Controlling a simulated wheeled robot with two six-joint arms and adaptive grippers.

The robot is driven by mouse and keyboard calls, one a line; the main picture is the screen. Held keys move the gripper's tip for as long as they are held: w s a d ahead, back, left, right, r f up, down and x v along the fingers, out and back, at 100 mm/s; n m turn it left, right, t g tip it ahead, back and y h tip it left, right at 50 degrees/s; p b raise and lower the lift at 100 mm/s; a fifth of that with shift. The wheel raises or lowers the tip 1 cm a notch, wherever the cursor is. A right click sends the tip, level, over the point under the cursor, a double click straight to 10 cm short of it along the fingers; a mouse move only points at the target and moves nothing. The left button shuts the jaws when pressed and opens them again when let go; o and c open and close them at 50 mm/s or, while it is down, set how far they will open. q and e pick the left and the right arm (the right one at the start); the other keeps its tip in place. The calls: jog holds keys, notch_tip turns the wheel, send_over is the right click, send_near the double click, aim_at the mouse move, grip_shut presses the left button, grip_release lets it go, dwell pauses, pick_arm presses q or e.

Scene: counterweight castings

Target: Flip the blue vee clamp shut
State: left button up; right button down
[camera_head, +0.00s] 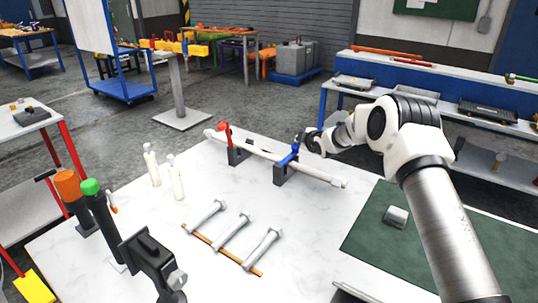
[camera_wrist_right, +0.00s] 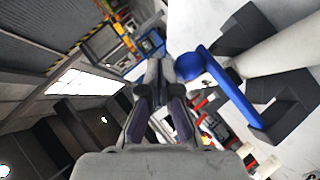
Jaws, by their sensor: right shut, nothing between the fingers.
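The blue vee clamp (camera_head: 288,157) sits on the right dark vee block (camera_head: 282,174), which carries a long white rod (camera_head: 318,175). In the head view its lever slants over the rod, knob at the far end. In the right wrist view the blue lever (camera_wrist_right: 228,92) runs from the block to a round knob; I cannot tell whether it rests on the rod. My right gripper (camera_head: 303,143) is shut and empty beside the knob; its fingers (camera_wrist_right: 160,72) are close to the knob, contact unclear.
A red clamp (camera_head: 224,128) stands up on the left vee block (camera_head: 237,155). Two white bottles (camera_head: 153,167), several pale rods (camera_head: 232,231) and dark tools with orange and green tops (camera_head: 90,187) occupy the left. A green mat (camera_head: 375,240) lies at right.

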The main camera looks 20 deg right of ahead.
jog(key=v, duration=1.2)
